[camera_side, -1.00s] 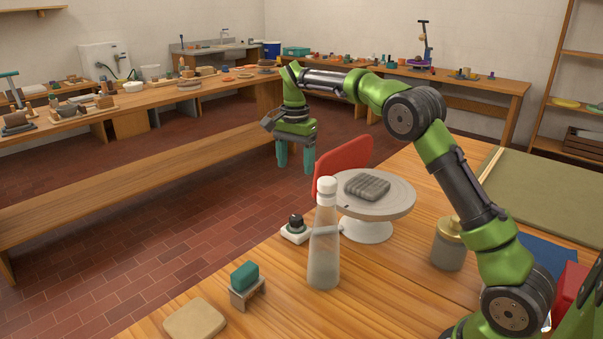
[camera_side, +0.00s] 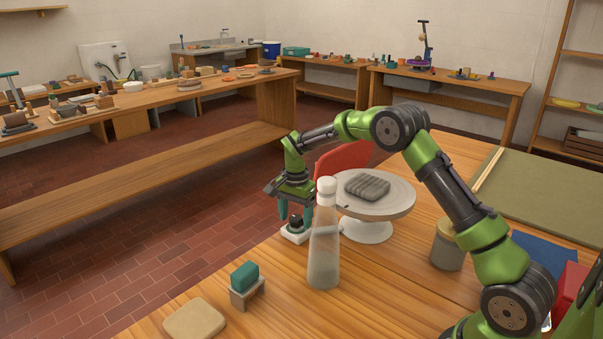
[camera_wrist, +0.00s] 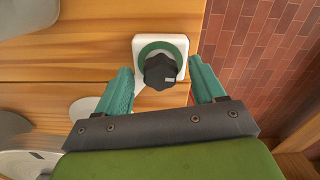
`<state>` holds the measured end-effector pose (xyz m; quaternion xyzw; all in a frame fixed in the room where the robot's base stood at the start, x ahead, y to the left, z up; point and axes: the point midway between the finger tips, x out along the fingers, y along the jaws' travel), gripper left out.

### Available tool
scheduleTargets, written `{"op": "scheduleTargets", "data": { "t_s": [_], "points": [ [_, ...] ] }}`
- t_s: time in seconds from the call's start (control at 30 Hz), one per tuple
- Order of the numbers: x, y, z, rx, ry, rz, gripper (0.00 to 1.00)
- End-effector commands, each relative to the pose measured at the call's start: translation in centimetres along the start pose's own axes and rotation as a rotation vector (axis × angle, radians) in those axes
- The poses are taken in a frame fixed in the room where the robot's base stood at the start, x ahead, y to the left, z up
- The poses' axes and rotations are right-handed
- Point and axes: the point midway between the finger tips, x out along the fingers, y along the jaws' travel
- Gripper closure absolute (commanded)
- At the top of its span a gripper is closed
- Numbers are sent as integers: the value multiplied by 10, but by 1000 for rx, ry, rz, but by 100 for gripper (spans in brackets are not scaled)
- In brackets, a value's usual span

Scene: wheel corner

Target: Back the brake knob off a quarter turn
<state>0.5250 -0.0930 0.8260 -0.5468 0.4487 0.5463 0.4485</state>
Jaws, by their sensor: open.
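The brake knob (camera_wrist: 160,72) is a black lobed knob with a pale mark on its right side. It sits on a white square base with a green ring (camera_wrist: 181,50), near the bench's edge. In the side view the knob (camera_side: 295,222) stands on its white base (camera_side: 293,236). My gripper (camera_side: 295,217) points down over it, with the teal fingers open. In the wrist view my gripper (camera_wrist: 162,76) has one finger to each side of the knob, with gaps visible. Whether the fingertips are level with the knob is hard to tell.
A banding wheel (camera_side: 397,200) carrying a grey ridged block (camera_side: 367,186) and a red curved panel (camera_side: 343,160) are behind. A teal block on a stand (camera_side: 245,278) is at front left.

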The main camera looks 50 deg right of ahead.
Motion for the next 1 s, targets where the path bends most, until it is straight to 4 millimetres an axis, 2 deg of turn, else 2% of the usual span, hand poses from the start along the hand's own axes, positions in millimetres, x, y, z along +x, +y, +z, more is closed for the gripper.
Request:
{"op": "scheduleTargets", "data": {
  "t_s": [0.33, 0.7, 1.0],
  "points": [
    [4, 0, 0, 0, -1, 0, 33],
    [3, 0, 0, 0, -1, 0, 88],
    [3, 0, 0, -42, 0, 0, 88]
  ]
}}
